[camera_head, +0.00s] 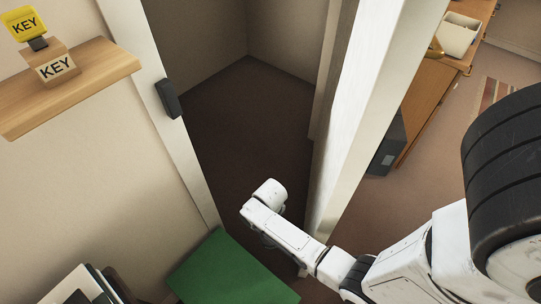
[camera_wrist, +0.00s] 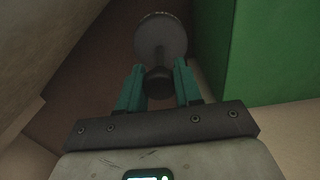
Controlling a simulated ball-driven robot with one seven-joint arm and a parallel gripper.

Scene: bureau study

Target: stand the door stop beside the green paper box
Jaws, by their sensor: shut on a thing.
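The green paper box (camera_head: 230,272) stands at the bottom of the head view, and its side fills the upper right of the wrist view (camera_wrist: 275,50). The door stop (camera_wrist: 160,37) is a grey round disc with a dark knob. In the wrist view my gripper (camera_wrist: 159,72) has its two teal fingers shut on the knob end, with the disc pointing away from me. The door stop is to the left of the box with a small gap showing. In the head view my arm hides the fingers and the door stop. I cannot tell whether the door stop touches the floor.
Dark open floor (camera_head: 235,120) lies beyond the doorway. A wooden desk (camera_head: 440,85) stands at the upper right.

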